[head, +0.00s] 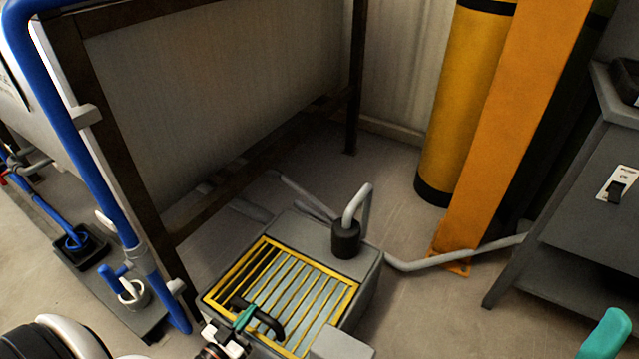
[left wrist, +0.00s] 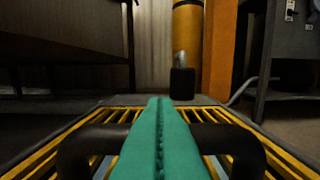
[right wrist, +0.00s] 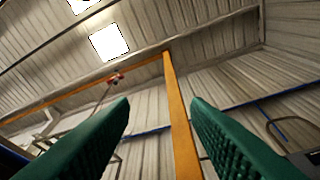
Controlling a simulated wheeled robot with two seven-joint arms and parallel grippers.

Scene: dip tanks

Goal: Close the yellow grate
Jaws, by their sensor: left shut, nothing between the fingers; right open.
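The yellow grate (head: 323,297) lies flat over the top of a grey box (head: 368,288) on the floor, with its yellow frame and bars across the opening. A black handle (head: 268,324) arches up from its near side. My left gripper (head: 244,318) is at the handle, its green fingers pressed together with nothing between them. In the left wrist view the shut fingers (left wrist: 160,135) point across the grate, with the black handle (left wrist: 245,150) showing on both sides of them. My right gripper (right wrist: 160,115) is open and empty, facing the wall and roof; one green fingertip shows at the head view's lower right.
A black pump fitting with a grey pipe (head: 346,238) stands on the box's far corner. A large tank on a dark frame (head: 165,140) is at the left. An orange post (head: 510,130), a yellow cylinder (head: 458,110) and a grey cabinet (head: 575,200) stand at the right.

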